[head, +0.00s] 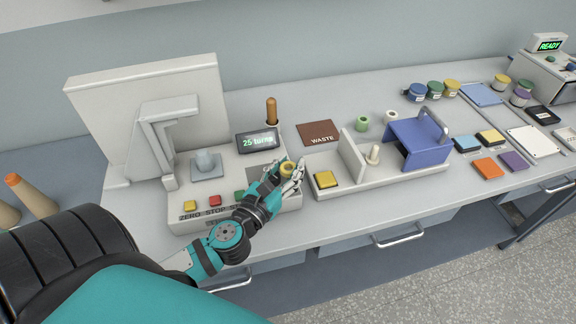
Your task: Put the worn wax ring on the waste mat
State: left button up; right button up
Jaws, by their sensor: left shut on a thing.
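My left gripper (289,172) is shut on a small yellow ring (287,168), which looks like the wax ring. It holds the ring at the right end of the grey machine, beside the left end of the bobbin tray (410,180). The fingers hide part of the ring, and its wear is too small to tell. The brown waste mat (320,133), marked WASTE, lies flat on the bench behind the tray, farther back than the gripper. Nothing lies on the mat. My right gripper is not in view.
The grey machine (240,190) has a display (257,141) reading "25 turns" and an upright brown handle (271,110). The tray holds a yellow block (326,179), a pale peg (373,155) and a blue cover (415,143). A green spool (361,122) stands right of the mat.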

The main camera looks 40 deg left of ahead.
pick_arm(q)
jog(key=o, duration=0.8)
jog(key=shift+c, duration=0.2)
